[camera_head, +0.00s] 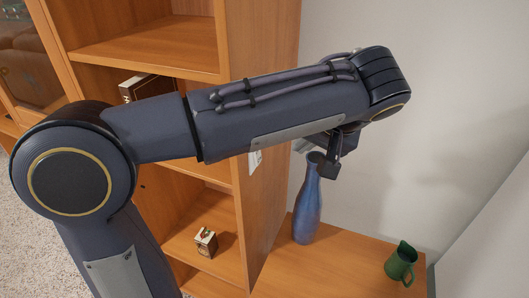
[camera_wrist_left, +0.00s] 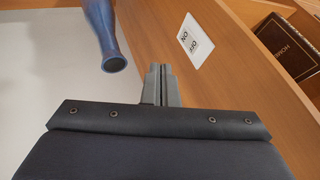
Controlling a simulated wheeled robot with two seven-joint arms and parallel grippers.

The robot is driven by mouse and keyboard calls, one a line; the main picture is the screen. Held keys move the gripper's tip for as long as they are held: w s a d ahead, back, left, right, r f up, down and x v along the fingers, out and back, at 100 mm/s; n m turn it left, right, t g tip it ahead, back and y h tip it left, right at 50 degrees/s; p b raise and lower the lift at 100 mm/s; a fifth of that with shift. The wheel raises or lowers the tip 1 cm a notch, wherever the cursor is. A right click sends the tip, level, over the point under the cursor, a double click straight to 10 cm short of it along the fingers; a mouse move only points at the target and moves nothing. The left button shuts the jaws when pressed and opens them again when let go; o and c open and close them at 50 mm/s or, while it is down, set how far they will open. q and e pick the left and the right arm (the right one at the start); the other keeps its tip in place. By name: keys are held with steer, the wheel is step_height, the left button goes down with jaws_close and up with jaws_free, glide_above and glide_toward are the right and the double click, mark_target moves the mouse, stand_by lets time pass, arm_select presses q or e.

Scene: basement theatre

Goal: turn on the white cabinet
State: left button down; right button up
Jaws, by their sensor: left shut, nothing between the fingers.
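A small white plate (camera_wrist_left: 196,41) with dark lettering, which looks like ON and OFF, is on the side panel of a wooden cabinet in the left wrist view. In the head view the plate (camera_head: 255,160) shows partly, just below my left forearm. The cabinet (camera_head: 265,215) is orange-brown wood; I see no white cabinet body. My left gripper (camera_wrist_left: 160,70) is shut and empty, its fingertips left of and below the plate in the wrist view, apparently apart from it. In the head view the gripper (camera_head: 328,165) is partly hidden under my arm. My right gripper is not in view.
A blue bottle (camera_head: 307,205) stands on the low wooden surface (camera_head: 345,265), close below my left gripper. A green jug (camera_head: 401,262) stands farther right. A small box (camera_head: 205,241) sits on a cabinet shelf. A dark book (camera_wrist_left: 287,47) shows in the wrist view.

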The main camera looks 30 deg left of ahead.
arm_select(q)
glide_toward(261, 160)
step_height(261, 160, down, 4)
steer(key=w+d, duration=0.2)
steer(key=a+p, duration=0.1)
steer(key=a, duration=0.1)
steer(key=a+f, duration=0.1)
steer(key=a, duration=0.1)
steer(key=shift+w+a+f+p, duration=0.1)
steer(key=shift+w+p, duration=0.05)
steer(key=shift+p, duration=0.25)
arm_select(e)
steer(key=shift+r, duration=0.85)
arm_select(q)
steer(key=shift+a+f+y+b, duration=0.1)
steer(key=shift+a+y+b, duration=0.15)
steer(key=shift+y+b, duration=0.2)
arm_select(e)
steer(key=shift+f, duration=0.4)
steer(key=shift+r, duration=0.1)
